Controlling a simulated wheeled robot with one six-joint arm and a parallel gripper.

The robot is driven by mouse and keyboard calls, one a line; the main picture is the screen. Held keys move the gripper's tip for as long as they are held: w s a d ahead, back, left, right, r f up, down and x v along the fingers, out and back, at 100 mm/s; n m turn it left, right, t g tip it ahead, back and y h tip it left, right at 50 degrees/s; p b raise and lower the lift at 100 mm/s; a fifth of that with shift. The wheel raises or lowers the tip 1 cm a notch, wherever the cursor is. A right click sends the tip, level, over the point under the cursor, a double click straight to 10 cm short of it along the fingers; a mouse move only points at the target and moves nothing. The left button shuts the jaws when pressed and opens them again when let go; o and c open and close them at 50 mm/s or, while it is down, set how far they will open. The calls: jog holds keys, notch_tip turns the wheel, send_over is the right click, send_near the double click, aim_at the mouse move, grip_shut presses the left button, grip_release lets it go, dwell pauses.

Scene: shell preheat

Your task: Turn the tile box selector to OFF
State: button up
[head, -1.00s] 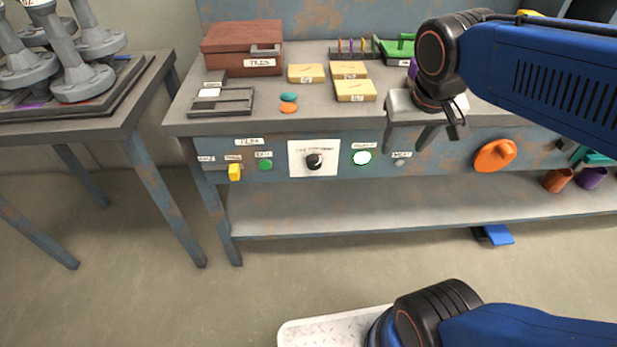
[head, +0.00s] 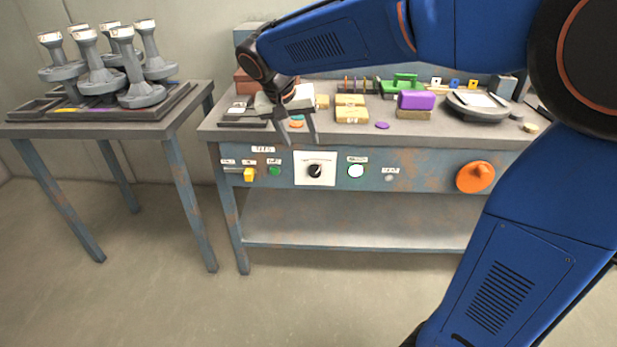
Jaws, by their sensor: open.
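On the blue front panel of the bench, a black round knob (head: 315,171) sits on a white square plate; its pointer tilts up to the right. The labels are too small to read, so I cannot tell which control is the tile box selector. My gripper (head: 301,140) hangs at the bench's front edge, above the knob and the green button, fingers apart and empty. It touches no control that I can see.
A lit white button (head: 356,171) and a large orange knob (head: 475,177) are further right on the panel. Yellow blocks (head: 351,109) and a purple block (head: 416,101) lie on the bench top. A side table (head: 100,128) at left holds several grey stands. The space before the panel's left half is clear.

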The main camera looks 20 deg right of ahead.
aim_at(314, 172)
jog(key=x, duration=1.7)
jog(key=shift+f, duration=0.1)
jog(key=c, duration=1)
